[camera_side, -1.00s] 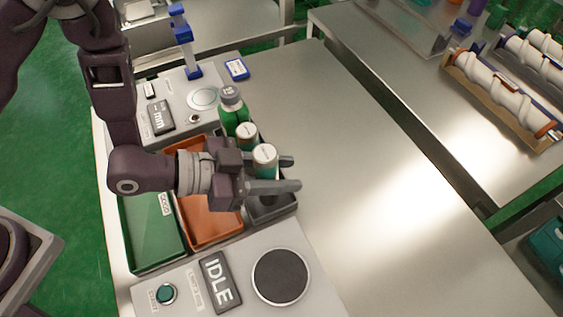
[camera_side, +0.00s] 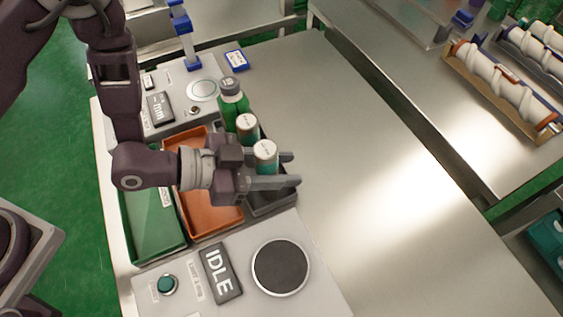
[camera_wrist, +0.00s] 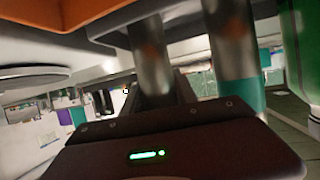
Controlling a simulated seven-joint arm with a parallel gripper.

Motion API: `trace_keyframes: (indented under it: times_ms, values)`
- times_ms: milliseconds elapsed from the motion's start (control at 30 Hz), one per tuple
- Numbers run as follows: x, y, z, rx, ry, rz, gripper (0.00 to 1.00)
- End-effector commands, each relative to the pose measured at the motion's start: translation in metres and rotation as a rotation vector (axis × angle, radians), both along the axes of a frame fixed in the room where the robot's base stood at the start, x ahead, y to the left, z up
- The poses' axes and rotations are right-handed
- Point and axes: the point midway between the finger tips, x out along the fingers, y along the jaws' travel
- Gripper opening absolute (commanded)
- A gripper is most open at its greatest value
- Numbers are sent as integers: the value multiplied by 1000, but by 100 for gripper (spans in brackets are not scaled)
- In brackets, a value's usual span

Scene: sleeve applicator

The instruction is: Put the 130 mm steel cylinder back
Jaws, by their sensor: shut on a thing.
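My gripper (camera_side: 278,170) is shut on a steel cylinder (camera_side: 265,152) with a pale top and a teal band, held upright over or in the dark grey tray (camera_side: 272,207). The fingers hide its lower part, so I cannot tell whether it touches the tray floor. In the wrist view the held cylinder (camera_wrist: 150,60) stands between the fingers. A second cylinder (camera_side: 246,124) stands just behind it; its teal band shows in the wrist view (camera_wrist: 236,55). No length mark is readable on either.
A green bottle (camera_side: 233,104) stands behind the cylinders. An orange tray (camera_side: 212,215) and a green tray (camera_side: 152,232) lie to the left. A control panel with an IDLE display (camera_side: 221,272) and a round dark pad (camera_side: 280,267) is in front. The bench to the right is clear.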

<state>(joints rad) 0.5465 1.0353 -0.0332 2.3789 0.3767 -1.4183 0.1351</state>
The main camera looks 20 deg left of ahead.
Motion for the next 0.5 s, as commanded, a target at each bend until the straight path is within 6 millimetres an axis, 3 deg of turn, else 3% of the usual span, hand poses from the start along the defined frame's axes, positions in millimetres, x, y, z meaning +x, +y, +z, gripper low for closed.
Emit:
trace_keyframes:
  times_ms: [33, 167, 500]
  values:
    - [0, 0, 0, -2, -1, 0, 36]
    - [0, 0, 0, -2, -1, 0, 60]
    - [-2, 3, 1, 2, 1, 0, 60]
